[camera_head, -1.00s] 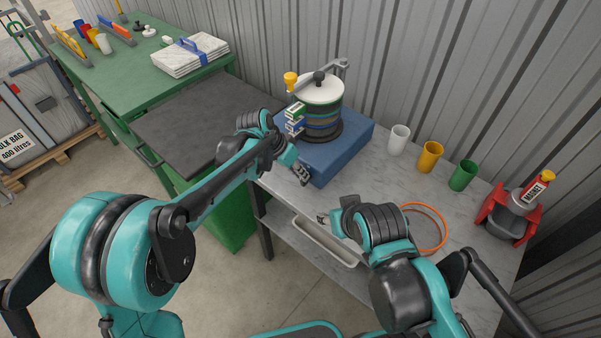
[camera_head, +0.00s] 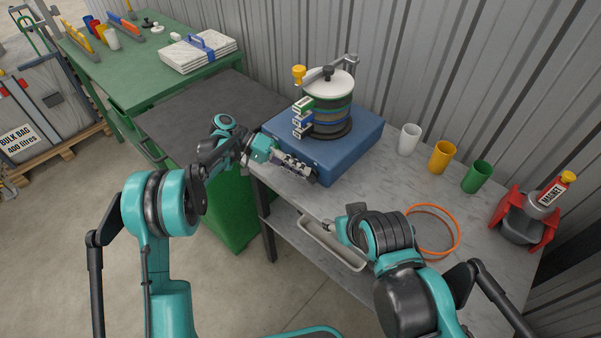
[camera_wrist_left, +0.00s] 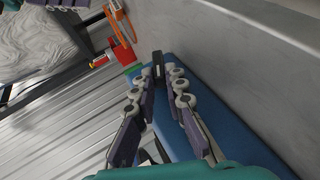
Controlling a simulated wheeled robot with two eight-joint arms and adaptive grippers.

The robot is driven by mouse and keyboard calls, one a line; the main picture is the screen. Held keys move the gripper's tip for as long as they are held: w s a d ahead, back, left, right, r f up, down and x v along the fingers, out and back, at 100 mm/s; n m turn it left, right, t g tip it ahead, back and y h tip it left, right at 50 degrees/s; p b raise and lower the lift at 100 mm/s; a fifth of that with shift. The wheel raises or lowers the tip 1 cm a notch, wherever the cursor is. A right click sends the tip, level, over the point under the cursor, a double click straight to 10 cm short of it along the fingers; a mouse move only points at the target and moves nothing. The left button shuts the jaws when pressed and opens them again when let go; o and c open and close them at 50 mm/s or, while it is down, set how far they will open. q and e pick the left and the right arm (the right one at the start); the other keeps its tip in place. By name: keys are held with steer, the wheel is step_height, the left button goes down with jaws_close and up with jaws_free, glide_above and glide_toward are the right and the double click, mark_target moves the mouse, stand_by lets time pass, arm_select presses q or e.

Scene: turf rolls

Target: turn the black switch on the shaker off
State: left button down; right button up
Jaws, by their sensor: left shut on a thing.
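The shaker has a blue base (camera_head: 350,150) on the grey table, with a stack of round sieves (camera_head: 328,105) under a white lid on top. My left gripper (camera_head: 306,171) is low at the front face of the base. In the left wrist view the black switch (camera_wrist_left: 158,66) stands between the tips of my left gripper (camera_wrist_left: 159,84), beside the blue base (camera_wrist_left: 205,120). The left gripper is shut on the switch. In the head view the fingers largely hide the switch.
White (camera_head: 409,139), yellow (camera_head: 441,157) and green (camera_head: 477,176) cups stand right of the shaker. An orange ring (camera_head: 457,232) and a red-grey magnet holder (camera_head: 525,220) lie farther right. A pale tray (camera_head: 340,250) is below the front edge. A corrugated wall closes the back.

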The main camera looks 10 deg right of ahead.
arm_select(q)
steer(key=shift+w+f+n+g+h+b, duration=0.1)
steer(key=shift+f+n+g+h+b, duration=0.2)
steer(key=shift+g+h, duration=0.25)
steer(key=shift+f+n+g+h+b, duration=0.25)
steer(key=shift+g+h+b, duration=0.1)
steer(key=shift+g+h, duration=0.15)
steer(key=shift+h, duration=0.25)
steer(key=c, duration=1.6)
jaws_free()
steer(key=shift+d, duration=0.1)
steer(key=shift+o, duration=0.2)
steer(key=shift+r, duration=0.1)
step_height(320, 180, up, 10)
steer(key=shift+g, duration=0.25)
